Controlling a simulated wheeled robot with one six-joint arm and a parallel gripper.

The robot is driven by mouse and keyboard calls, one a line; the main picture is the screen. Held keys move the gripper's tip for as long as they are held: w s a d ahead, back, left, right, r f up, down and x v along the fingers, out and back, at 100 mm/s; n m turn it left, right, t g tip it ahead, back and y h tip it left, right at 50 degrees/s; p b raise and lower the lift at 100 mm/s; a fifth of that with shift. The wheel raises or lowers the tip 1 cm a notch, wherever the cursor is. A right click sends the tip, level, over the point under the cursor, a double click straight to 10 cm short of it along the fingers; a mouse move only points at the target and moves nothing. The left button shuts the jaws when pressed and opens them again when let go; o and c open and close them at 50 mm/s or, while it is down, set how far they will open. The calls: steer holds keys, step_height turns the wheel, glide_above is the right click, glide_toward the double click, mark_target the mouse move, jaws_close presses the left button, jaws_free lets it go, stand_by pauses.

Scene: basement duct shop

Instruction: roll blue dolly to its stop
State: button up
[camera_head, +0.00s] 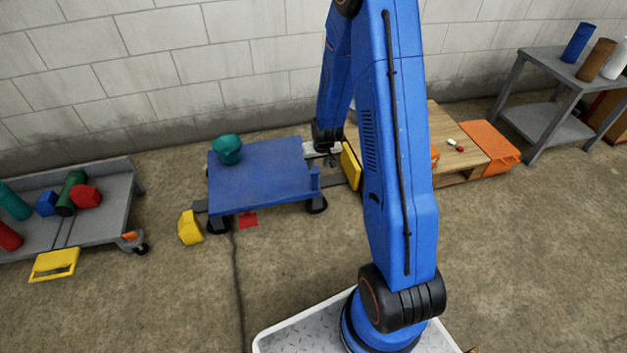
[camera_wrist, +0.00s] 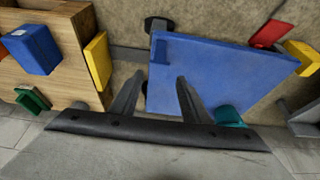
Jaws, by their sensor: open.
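The blue dolly (camera_head: 262,180) stands on dark wheels over a grey rail, with a teal lump (camera_head: 227,150) on its back left corner. A small blue post (camera_head: 314,178) rises at its right edge. A yellow block (camera_head: 190,228) stands left of the dolly and another yellow block (camera_head: 350,166) right of it, with a gap on each side. My gripper (camera_wrist: 160,74) is open and empty above the dolly's right edge. In the wrist view the dolly (camera_wrist: 225,70) shows beyond the fingers; I see no contact.
A red plate (camera_head: 248,219) lies at the dolly's front. A wooden platform (camera_head: 450,150) with an orange piece is behind my arm. A grey cart (camera_head: 100,215) with coloured pieces is at left, a grey table (camera_head: 555,85) at back right. Front floor is mostly clear.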

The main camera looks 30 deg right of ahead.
mark_target(314, 179)
steer(key=x, duration=1.8)
steer(key=shift+d, duration=0.15)
steer(key=shift+c, duration=0.3)
steer(key=c, duration=1)
steer(key=shift+d, duration=0.1)
jaws_close()
